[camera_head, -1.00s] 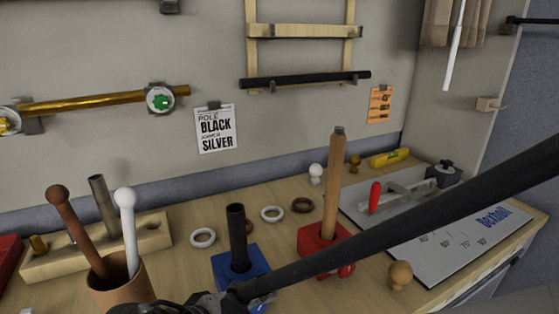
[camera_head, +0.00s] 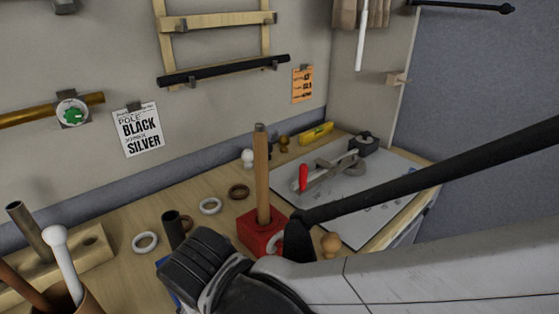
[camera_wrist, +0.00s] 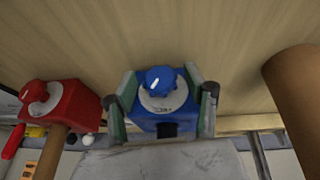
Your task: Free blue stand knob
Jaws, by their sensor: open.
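The blue stand (camera_wrist: 178,124) is in the middle of the wrist view. Its blue knob (camera_wrist: 160,80) sits on a pale round disc (camera_wrist: 164,97) on the stand's face. My gripper (camera_wrist: 164,92) is open, one finger on each side of the stand and knob. I cannot tell whether the fingers touch the stand. In the head view, my arm and gripper hide most of the blue stand (camera_head: 166,270). A short black tube (camera_head: 174,230) rises from it. The fingertips are hidden there.
A red stand (camera_head: 252,233) holds an upright wooden pole (camera_head: 262,175); its red knob (camera_wrist: 34,92) shows in the wrist view. A brown cup (camera_wrist: 298,98) stands to the right there. Rings (camera_head: 145,243) lie nearby. A dark bar (camera_head: 430,175) crosses the head view; its owner is unclear.

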